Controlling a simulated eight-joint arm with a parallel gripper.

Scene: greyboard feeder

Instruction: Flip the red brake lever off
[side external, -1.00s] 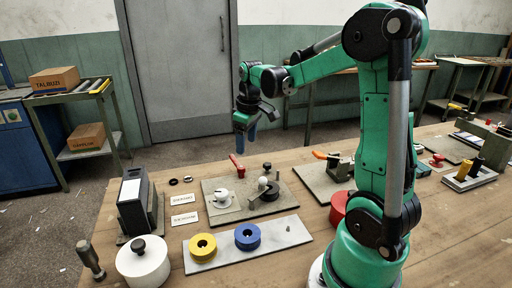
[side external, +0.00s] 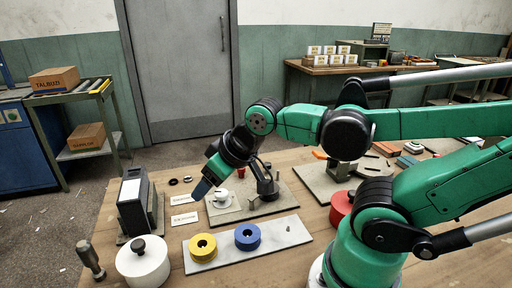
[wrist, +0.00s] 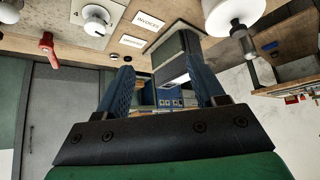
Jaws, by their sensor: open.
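In the side view my gripper and wrist mostly hide the lever; the plate (side external: 256,211) and dial (side external: 222,197) are visible. My gripper (side external: 201,189) is tilted, fingers pointing down and left, above the plate's left side. In the wrist view the blue fingers (wrist: 158,66) are apart with nothing held between them, and the lever lies outside them to the left.
A dark upright box (side external: 134,200) stands left of the plate, with two label cards (side external: 184,218) between. A strip in front holds a yellow ring (side external: 203,246) and a blue ring (side external: 247,237). A white drum (side external: 143,262) stands front left.

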